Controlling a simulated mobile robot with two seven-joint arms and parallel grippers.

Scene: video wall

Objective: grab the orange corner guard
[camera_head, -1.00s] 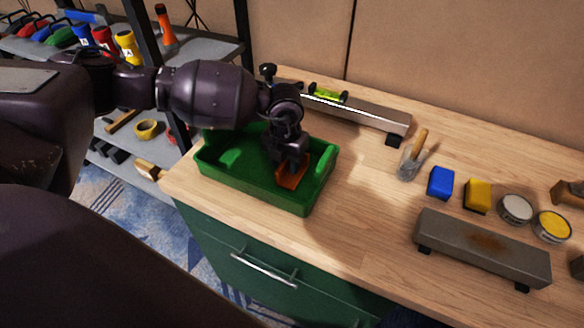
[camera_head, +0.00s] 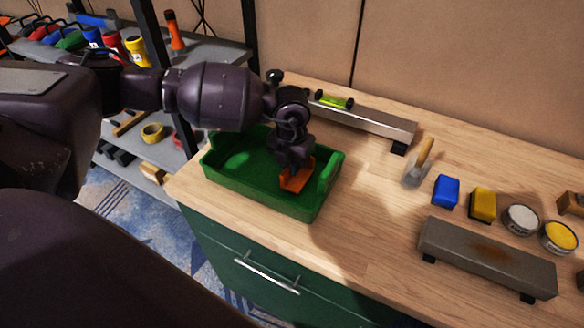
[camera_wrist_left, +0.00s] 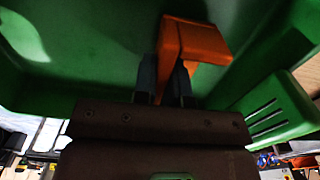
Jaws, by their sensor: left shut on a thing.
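The orange corner guard (camera_head: 297,179) is at the right end of the green tray (camera_head: 257,203) in the head view. My left gripper (camera_head: 291,168) reaches down into the tray from above and is shut on the corner guard. In the left wrist view the corner guard (camera_wrist_left: 196,42) shows between and beyond the two dark fingertips (camera_wrist_left: 164,80), with the green tray wall around it. I cannot tell whether the guard touches the tray floor. My right gripper is not in view.
The tray stands at the workbench's left end. Behind it is a metal rail (camera_head: 365,120) with a green level (camera_head: 334,101). To the right are a trowel (camera_head: 417,168), a blue block (camera_head: 446,191), a yellow block (camera_head: 483,204), two tins (camera_head: 521,219) and a grey bar (camera_head: 486,257).

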